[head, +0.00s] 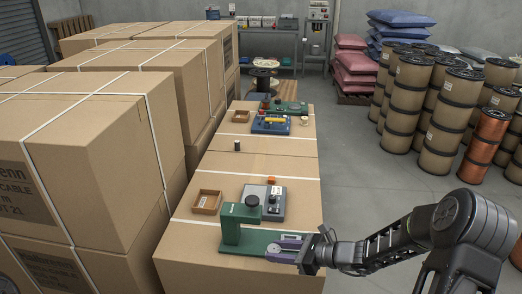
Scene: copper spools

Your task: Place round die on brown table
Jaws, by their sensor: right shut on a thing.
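My right gripper (287,247) comes in from the right, low over the green press (231,232) at the near end of the brown table (190,262). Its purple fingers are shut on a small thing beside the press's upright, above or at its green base. The thing is mostly hidden between the fingers and too small to make out; it may be the round die. I cannot tell whether it touches the base. My left gripper is not in view.
A wooden tray (207,202) and a grey device (270,203) stand behind the press. A small dark cylinder (237,145) stands further back, with clear table around it. Tall cartons (95,150) line the left side. Copper spools (487,140) stand on the right floor.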

